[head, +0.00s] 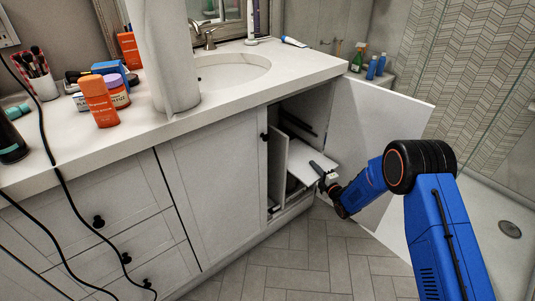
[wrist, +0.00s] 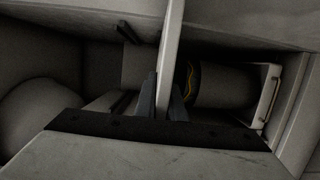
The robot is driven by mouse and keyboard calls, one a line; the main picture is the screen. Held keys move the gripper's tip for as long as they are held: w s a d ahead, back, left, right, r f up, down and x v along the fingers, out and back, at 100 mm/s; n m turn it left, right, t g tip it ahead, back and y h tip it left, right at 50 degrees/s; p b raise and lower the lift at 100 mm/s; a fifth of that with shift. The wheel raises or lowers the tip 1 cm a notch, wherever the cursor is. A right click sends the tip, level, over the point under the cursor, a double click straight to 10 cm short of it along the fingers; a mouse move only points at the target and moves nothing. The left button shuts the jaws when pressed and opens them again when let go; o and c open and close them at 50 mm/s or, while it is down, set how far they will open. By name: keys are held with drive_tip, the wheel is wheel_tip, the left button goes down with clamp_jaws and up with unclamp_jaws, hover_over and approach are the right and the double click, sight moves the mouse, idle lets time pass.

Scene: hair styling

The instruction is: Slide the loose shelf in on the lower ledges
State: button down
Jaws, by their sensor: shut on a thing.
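The loose shelf (head: 308,158) is a thin white board, seen in the head view at the opening of the cabinet under the sink, partly inside it. My gripper (head: 320,172) is shut on its near edge. In the wrist view the shelf (wrist: 171,45) shows edge-on as a narrow pale strip between the two dark fingers (wrist: 161,98). A dark ledge (head: 300,124) shows high inside the cabinet in the head view. Two short dark ledges, one of them here (wrist: 127,32), lie left of the shelf in the wrist view. I cannot see the lower ledges clearly.
The open cabinet door (head: 370,130) stands right of the opening, close to my arm. A pale upright panel (head: 278,170) stands at the opening's left. In the wrist view a dark cylinder (wrist: 228,87) and a white-framed object (wrist: 268,95) lie right of the shelf.

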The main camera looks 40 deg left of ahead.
sight(293, 151)
drive_tip(key=shift+w+a, duration=0.4)
drive_tip(key=shift+a, duration=2.05)
drive_tip(key=shift+w+a, duration=0.35)
drive_tip(key=shift+a, duration=2.15)
drive_tip(key=shift+w+a, duration=0.4)
drive_tip(key=shift+a, duration=2.05)
drive_tip(key=c, duration=1.8)
unclamp_jaws()
drive_tip(key=shift+o, duration=0.2)
drive_tip(key=s+d, duration=0.2)
drive_tip(key=d, duration=1.2)
drive_tip(key=s+d, duration=0.2)
drive_tip(key=d, duration=1.2)
drive_tip(key=shift+s, duration=0.2)
